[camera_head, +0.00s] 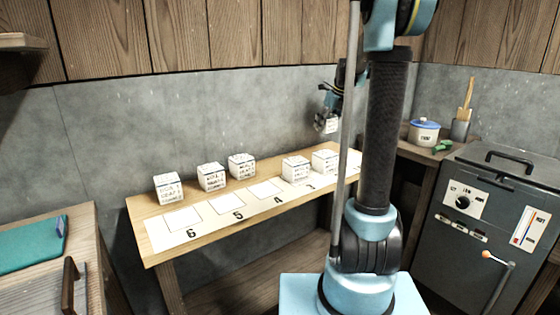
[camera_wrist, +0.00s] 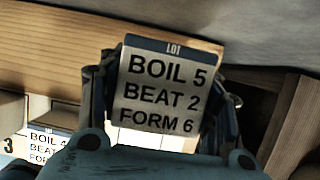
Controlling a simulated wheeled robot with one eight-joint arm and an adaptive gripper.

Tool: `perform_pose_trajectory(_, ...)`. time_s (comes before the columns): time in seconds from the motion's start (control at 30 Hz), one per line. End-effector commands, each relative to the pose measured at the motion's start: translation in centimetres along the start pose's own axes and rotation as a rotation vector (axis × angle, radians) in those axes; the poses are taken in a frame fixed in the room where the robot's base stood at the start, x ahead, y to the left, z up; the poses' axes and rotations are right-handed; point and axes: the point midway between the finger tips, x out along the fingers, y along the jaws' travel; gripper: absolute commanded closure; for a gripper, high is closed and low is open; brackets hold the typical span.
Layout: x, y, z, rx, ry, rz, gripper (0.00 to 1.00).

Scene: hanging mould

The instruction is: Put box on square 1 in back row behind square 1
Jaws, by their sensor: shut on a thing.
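My gripper (camera_head: 328,112) is raised above the far end of the bench, near the wall, and is shut on a small white box (camera_head: 325,124). In the wrist view the held box (camera_wrist: 163,92) reads BOIL 5, BEAT 2, FORM 6 and sits between the fingers (camera_wrist: 165,100). The numbered strip (camera_head: 157,233) on the wooden bench (camera_head: 137,212) shows squares 6, 5 and 4 bare. One box (camera_head: 296,170) stands on square 3 and another (camera_head: 325,161) beyond it, apparently on square 2. Square 1 is hidden behind my arm.
Three boxes stand in the back row behind square 6 (camera_head: 168,187), square 5 (camera_head: 211,177) and square 4 (camera_head: 242,166). A pot with a blue lid (camera_head: 424,133) is on the right counter. A grey machine (camera_head: 480,230) stands at right. The wall closes off the bench's back.

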Motion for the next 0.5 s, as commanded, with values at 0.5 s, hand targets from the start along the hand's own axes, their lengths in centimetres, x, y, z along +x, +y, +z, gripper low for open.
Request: perform_pose_trajectory(0.5,5.5,-0.8,-2.9,0.01,0.0,-0.004,0.71)
